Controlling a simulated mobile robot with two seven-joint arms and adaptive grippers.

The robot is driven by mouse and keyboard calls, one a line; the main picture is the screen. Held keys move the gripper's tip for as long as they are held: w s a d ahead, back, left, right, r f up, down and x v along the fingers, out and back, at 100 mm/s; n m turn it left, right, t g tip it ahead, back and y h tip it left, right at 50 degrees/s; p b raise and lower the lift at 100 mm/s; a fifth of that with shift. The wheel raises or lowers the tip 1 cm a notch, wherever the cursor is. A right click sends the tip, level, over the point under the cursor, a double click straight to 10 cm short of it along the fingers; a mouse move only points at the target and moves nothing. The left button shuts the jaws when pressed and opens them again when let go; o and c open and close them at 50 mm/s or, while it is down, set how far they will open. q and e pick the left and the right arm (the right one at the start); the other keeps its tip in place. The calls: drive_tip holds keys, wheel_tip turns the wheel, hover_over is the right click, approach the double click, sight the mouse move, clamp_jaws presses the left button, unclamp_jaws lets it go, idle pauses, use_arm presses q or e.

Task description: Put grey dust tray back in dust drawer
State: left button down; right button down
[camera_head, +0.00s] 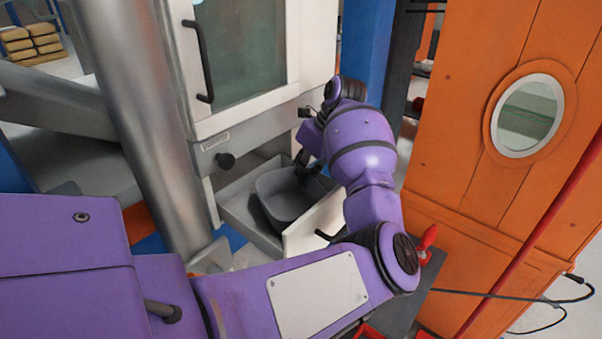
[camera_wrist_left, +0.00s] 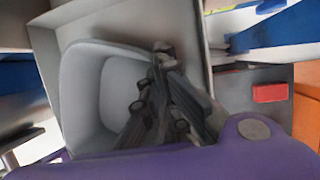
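The grey dust tray (camera_head: 283,196) sits inside the open dust drawer (camera_head: 240,211), below the glass-fronted cabinet. The tray looks slightly skewed to the drawer walls; whether it rests on the drawer floor cannot be told. It also shows in the left wrist view (camera_wrist_left: 85,92), inside the pale drawer wall (camera_wrist_left: 125,22). My left gripper (camera_head: 305,170) reaches down over the tray's far right side. In the left wrist view its fingers (camera_wrist_left: 160,62) come together at the tray's right rim and appear shut on it. The fingers hide part of that rim. My right gripper is not in view.
The cabinet door (camera_head: 245,60) with its black handle stands above the drawer. A thick metal pipe (camera_head: 150,120) rises on the left. An orange cabinet (camera_head: 465,130) with a round window and a red rail (camera_head: 535,235) stand on the right.

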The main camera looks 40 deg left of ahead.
use_arm(q)
drive_tip(key=c, duration=2)
unclamp_jaws()
drive_tip(key=b+v, duration=0.1)
drive_tip(key=v, duration=1.1)
drive_tip(key=shift+r, duration=0.15)
